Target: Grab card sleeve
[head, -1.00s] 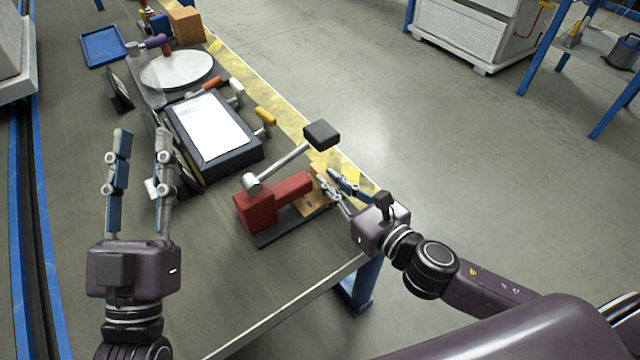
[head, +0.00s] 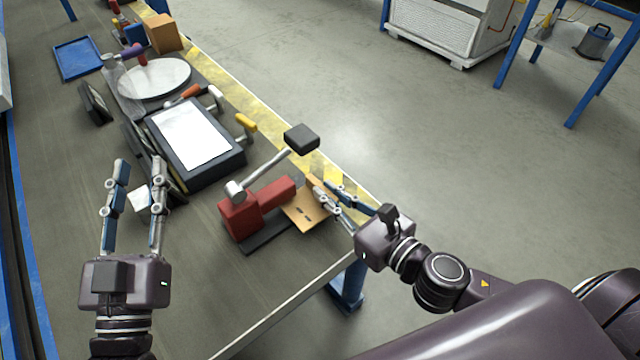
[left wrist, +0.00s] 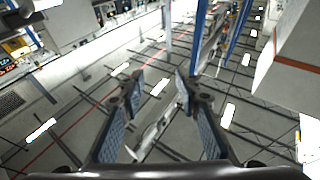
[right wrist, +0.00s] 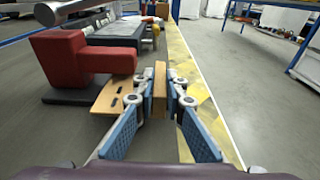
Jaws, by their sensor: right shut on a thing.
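A tan piece with dark slots, which looks like the card sleeve (head: 304,212), is beside the red press at the table's right edge. In the right wrist view its flat slotted plate (right wrist: 113,94) lies left of an upright tan part (right wrist: 160,86). My right gripper (head: 324,192) is shut on that upright part, which sits between its fingertips (right wrist: 160,98). My left gripper (head: 139,172) is open and empty above the table, apart from the sleeve. Its spread fingers (left wrist: 160,85) also show in the left wrist view.
The red press (head: 255,208) has a silver lever with a black block (head: 301,138) above the sleeve. A black framed box (head: 207,172), a white disc (head: 155,78) and a blue tray (head: 78,58) stand farther back. The front table surface is clear.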

